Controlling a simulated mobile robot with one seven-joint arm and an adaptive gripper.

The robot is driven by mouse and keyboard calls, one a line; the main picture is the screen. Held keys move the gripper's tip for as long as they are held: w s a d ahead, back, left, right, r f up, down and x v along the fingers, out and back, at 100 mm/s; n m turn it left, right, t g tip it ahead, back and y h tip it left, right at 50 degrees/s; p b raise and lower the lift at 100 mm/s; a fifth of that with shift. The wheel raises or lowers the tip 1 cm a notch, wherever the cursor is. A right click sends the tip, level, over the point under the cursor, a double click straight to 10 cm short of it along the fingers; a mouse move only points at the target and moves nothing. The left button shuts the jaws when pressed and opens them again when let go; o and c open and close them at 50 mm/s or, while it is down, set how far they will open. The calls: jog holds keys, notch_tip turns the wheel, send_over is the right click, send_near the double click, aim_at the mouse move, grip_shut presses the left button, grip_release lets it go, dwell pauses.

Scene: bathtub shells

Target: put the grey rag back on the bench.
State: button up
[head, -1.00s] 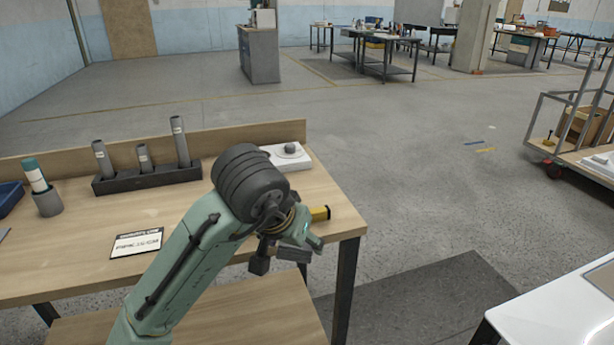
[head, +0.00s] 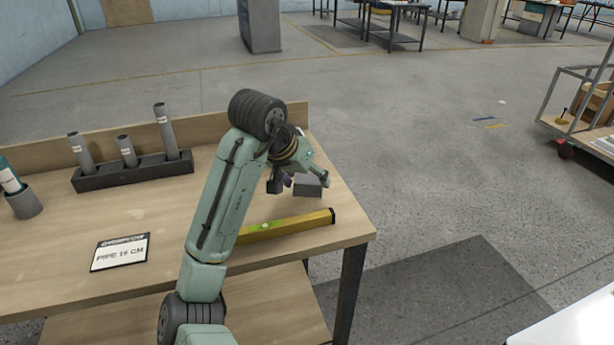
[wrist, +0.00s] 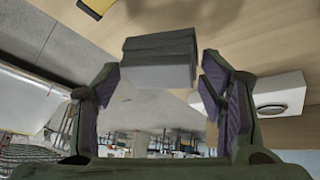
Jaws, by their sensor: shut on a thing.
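The grey rag (head: 309,187) looks like a small folded block. My gripper (head: 298,182) is closed around it, above the right end of the wooden bench (head: 340,205). In the wrist view the rag (wrist: 160,60) lies between the two finger pads, with the wooden bench top behind it. I cannot tell how much gap there is between the rag and the bench top. My arm hides part of the bench.
A yellow level (head: 290,224) lies on the bench in front of my gripper. A dark holder with pipes (head: 130,173) and a printed card (head: 120,252) are to the left. A white box (wrist: 282,94) with a round dark top is close to the gripper.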

aim_at(307, 180)
jog(key=w, duration=0.3)
jog(key=shift+w+d+p, duration=0.1)
jog(key=shift+w+p, duration=0.05)
jog(key=shift+p, duration=0.2)
jog(key=shift+w+f, duration=0.25)
jog(key=shift+w, duration=0.25)
notch_tip(307, 180, down, 3)
jog(key=shift+f+p, duration=0.15)
jog(key=shift+p, duration=0.45)
jog(key=o, duration=1.1)
jog(key=shift+c, duration=0.2)
jog(key=b+v, duration=0.2)
jog(key=v, duration=1)
